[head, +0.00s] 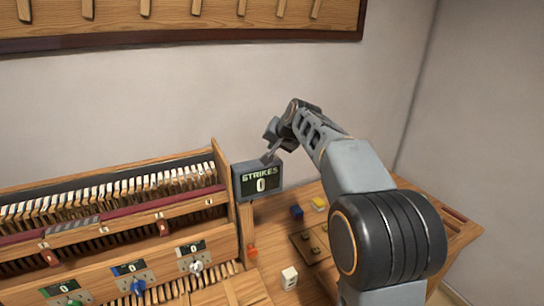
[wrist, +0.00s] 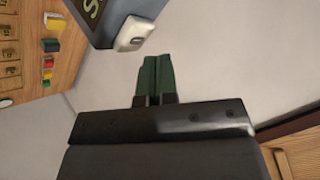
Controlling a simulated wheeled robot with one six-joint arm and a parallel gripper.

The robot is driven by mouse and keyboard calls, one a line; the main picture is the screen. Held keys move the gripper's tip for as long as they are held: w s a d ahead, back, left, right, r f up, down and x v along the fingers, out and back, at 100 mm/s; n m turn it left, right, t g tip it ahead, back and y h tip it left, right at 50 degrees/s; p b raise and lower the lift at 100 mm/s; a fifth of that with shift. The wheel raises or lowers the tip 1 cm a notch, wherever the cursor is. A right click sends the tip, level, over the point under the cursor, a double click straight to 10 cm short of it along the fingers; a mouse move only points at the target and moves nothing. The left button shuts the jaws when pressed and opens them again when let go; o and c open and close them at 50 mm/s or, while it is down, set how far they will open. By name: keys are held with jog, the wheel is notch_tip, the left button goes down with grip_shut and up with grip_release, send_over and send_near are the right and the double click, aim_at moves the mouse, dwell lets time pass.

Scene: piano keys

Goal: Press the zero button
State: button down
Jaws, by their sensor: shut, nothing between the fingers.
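The strikes display (head: 259,183) is a grey box reading "STRIKES 0" on a wooden post right of the key rack. In the wrist view its grey casing (wrist: 105,28) carries a small white button (wrist: 131,34) with a dark mark, which looks like the zero button. I cannot make out this button in the head view. My gripper (head: 269,156) is at the top of the display in the head view. In the wrist view my gripper (wrist: 155,57) has its green fingers together and empty, just right of and below the button, with a small gap in the picture.
The key rack (head: 110,195) with several keys and small counters fills the left. A wooden panel (head: 180,18) hangs on the bare wall.

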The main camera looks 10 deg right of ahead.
aim_at(275, 156)
jog(key=shift+r+p, duration=2.05)
jog(key=shift+r, duration=0.5)
jog(key=shift+f, duration=0.3)
jog(key=s+f+g, duration=0.1)
jog(key=s+f, duration=0.1)
jog(key=s+f+n+g, duration=0.1)
jog(key=s+f, duration=0.1)
jog(key=f, duration=0.1)
jog(key=s+f, duration=0.2)
jog(key=f, duration=0.1)
jog(key=shift+s+d+n+g+h, duration=0.25)
jog(key=shift+s+n+g+h, duration=0.05)
jog(key=shift+n+g+h, duration=0.1)
jog(key=s+f+n+b, duration=0.1)
jog(key=s+f, duration=0.2)
jog(key=s, duration=0.5)
jog(key=s+a+f+n+h+b, duration=0.1)
jog(key=s+f, duration=0.2)
jog(key=s, duration=0.6)
jog(key=s+f+n+g+b, duration=0.1)
jog(key=s+f, duration=0.2)
jog(key=s, duration=0.5)
jog(key=shift+s+a+n+h, duration=0.15)
jog(key=shift+n+h, duration=0.15)
jog(key=shift+h, duration=0.1)
